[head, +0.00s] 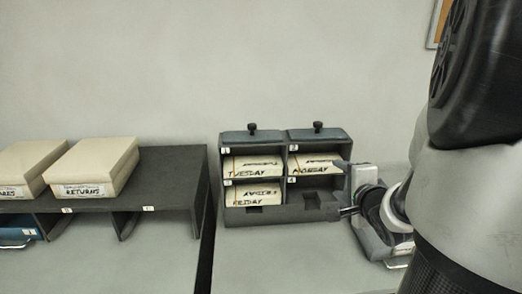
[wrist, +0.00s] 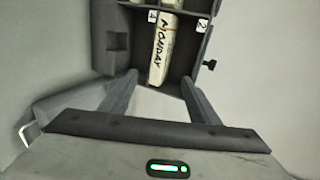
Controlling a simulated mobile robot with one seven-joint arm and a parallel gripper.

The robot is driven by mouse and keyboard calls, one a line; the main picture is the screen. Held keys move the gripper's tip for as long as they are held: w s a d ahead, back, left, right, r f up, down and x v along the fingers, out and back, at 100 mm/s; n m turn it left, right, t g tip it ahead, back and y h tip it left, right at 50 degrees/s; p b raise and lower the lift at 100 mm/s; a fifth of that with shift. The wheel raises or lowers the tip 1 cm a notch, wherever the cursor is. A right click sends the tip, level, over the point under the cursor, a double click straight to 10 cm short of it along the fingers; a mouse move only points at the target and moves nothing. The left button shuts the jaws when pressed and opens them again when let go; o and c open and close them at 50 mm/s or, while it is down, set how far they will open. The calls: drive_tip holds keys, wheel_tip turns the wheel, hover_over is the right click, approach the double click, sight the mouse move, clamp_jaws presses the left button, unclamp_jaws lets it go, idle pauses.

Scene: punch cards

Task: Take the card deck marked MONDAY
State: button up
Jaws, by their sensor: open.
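The MONDAY deck (head: 314,164) is a cream card block with black lettering, lying in the top right compartment of a dark grey rack (head: 252,137). In the wrist view the MONDAY deck (wrist: 163,50) shows end-on, ahead of my fingers and roughly centred between them. My gripper (head: 342,188) is open and empty at the rack's right front. In the wrist view my gripper (wrist: 160,77) has one finger on each side of the deck's line; whether the tips reach past its near end is hard to tell.
The bottom right compartment looks empty. A dark shelf (head: 165,165) at left carries two cream boxes, one marked RETURNS (head: 95,165). The grey tabletop (head: 290,260) before the rack is clear.

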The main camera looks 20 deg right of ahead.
drive_tip(key=b, duration=0.7)
approach(317, 167)
drive_tip(key=shift+m, duration=0.3)
drive_tip(key=w+d+f, duration=0.1)
drive_tip(key=w, duration=0.2)
drive_tip(key=w+d+f, duration=0.1)
drive_tip(key=shift+w+d+f, duration=0.3)
drive_tip(key=shift+d, duration=0.05)
drive_tip(key=shift+w+d, duration=0.15)
drive_tip(key=shift+w, duration=0.35)
drive_tip(key=w+b, duration=0.1)
drive_tip(key=w, duration=0.1)
drive_tip(key=w+f+b, duration=0.1)
drive_tip(key=w+b, duration=0.1)
drive_tip(key=shift+w+f, duration=0.1)
drive_tip(key=shift+f, duration=0.1)
drive_tip(key=shift+w, duration=0.45)
